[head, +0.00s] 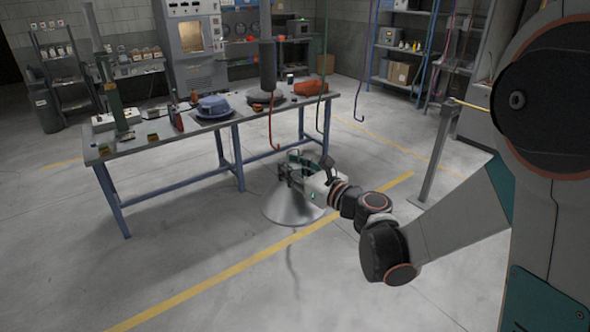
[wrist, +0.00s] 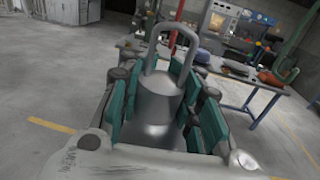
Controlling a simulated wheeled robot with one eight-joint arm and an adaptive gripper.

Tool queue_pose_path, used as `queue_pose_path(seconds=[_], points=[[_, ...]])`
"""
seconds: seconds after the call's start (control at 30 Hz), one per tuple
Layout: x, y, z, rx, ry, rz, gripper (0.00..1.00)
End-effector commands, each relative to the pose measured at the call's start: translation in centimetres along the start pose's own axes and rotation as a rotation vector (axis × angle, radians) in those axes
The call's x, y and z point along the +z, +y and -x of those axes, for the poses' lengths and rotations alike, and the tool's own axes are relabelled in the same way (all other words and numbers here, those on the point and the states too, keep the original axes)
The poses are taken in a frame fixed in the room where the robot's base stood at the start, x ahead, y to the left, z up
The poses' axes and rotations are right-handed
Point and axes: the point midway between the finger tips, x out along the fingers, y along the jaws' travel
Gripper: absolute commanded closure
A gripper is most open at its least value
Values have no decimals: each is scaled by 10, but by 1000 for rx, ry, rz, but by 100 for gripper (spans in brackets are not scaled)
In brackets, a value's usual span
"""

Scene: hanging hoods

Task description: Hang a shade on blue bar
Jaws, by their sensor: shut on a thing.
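The shade is a grey metal cone (head: 290,206) that flares wide at the bottom, in the middle of the head view. The wrist view shows its narrow body (wrist: 155,100) and a loop handle on top. My gripper (head: 290,172) is shut on its upper body, holding it upright in front of the table; its green-padded fingers lie on both sides in the wrist view. A thin dark-blue bar (head: 368,70) with a hooked lower end hangs beyond the gripper, up and to the right. Its hook is empty and apart from the shade.
A red hooked bar (head: 271,122) and a green bar (head: 324,85) hang near the table (head: 170,140). The table carries a blue shade (head: 214,107), an orange tray (head: 311,88) and tools. A lighter blue pole (head: 428,55) stands farther right. Open floor lies left and in front.

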Motion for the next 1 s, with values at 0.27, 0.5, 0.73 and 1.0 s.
queue_pose_path(seconds=[0.27,0.5,0.73,1.0], points=[[0,-2,-21,2,0,0,100],[-1,-2,-19,1,0,0,100],[-1,-2,-21,1,0,0,100],[-1,-3,-27,0,0,0,100]])
